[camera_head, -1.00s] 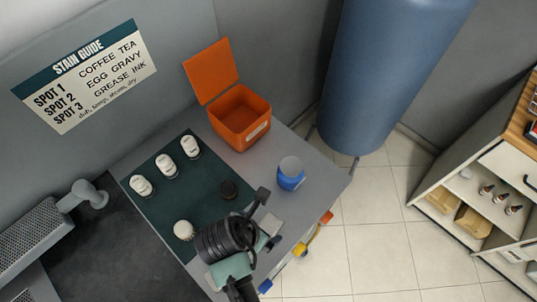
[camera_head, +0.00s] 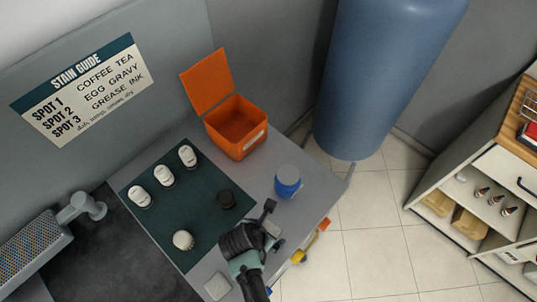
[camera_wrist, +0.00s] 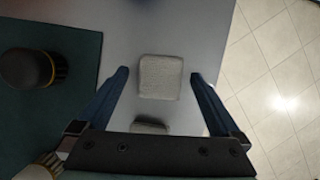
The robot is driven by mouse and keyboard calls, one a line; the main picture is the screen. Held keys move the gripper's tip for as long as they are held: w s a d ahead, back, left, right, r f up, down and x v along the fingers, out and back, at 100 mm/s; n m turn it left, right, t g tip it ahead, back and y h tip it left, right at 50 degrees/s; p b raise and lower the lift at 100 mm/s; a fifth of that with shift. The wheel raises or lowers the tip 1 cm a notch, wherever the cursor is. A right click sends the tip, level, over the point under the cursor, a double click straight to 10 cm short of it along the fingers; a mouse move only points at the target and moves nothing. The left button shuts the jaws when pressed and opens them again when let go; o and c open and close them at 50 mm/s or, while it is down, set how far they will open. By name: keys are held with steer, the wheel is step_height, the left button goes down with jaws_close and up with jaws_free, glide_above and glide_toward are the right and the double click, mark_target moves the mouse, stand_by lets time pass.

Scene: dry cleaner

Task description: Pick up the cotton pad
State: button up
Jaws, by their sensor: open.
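A pale grey-white square cotton pad (camera_wrist: 160,77) lies flat on the grey counter. In the wrist view it sits between the two spread fingertips of my gripper (camera_wrist: 158,75), with a gap on each side. In the head view my gripper (camera_head: 273,225) is over the counter's right part, and this pad (camera_head: 271,229) shows partly between the fingers. A second similar pad (camera_head: 218,287) lies nearer the counter's front; a like pale piece (camera_wrist: 150,127) shows partly behind the gripper's dark bar in the wrist view. My gripper is open and empty.
A blue jar (camera_head: 287,181) stands beyond my gripper. An open orange box (camera_head: 237,126) is farther back. The counter's right edge is close, with tiled floor (camera_head: 373,255) beyond.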

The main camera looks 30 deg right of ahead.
steer(key=shift+c, duration=0.2)
steer(key=c, duration=1.3)
steer(key=shift+r, duration=0.1)
